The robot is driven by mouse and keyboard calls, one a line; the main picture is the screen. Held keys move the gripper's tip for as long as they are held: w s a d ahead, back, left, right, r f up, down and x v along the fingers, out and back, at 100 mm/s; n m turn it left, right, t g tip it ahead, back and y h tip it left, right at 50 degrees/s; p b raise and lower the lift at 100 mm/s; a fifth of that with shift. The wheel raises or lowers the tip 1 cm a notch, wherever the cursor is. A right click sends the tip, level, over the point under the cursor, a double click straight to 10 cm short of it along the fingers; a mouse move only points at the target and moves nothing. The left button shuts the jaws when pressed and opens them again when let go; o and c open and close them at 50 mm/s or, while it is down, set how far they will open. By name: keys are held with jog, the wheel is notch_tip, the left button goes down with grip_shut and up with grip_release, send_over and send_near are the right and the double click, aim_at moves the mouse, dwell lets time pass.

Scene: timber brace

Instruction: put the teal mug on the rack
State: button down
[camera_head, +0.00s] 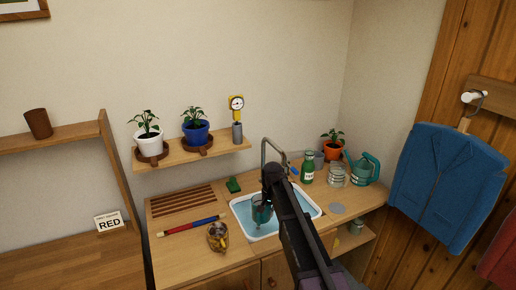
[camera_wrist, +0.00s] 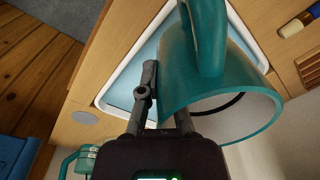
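The teal mug (camera_head: 262,210) is over the sink basin (camera_head: 313,217), below the end of my arm; I cannot tell from the head view whether it touches the basin. In the wrist view the mug (camera_wrist: 185,75) fills the upper right, its open mouth turned toward the camera and its handle at the top. My gripper (camera_wrist: 165,90) has one finger along the mug's outer wall and the other reaching into its mouth, with the wall pinched between them. The inner fingertip is hidden. The slatted wooden rack (camera_head: 182,201) lies empty on the counter, left of the sink.
The faucet (camera_head: 265,150) stands behind the basin. A green bottle (camera_head: 307,168), glass jar (camera_head: 337,174) and teal watering can (camera_head: 363,168) stand right. A shelf (camera_head: 220,148) with plants hangs above.

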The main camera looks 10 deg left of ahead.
notch_tip(320, 180, up, 17)
jog(key=p, duration=1.6)
jog(key=shift+p, duration=0.4)
jog(key=shift+a, duration=0.1)
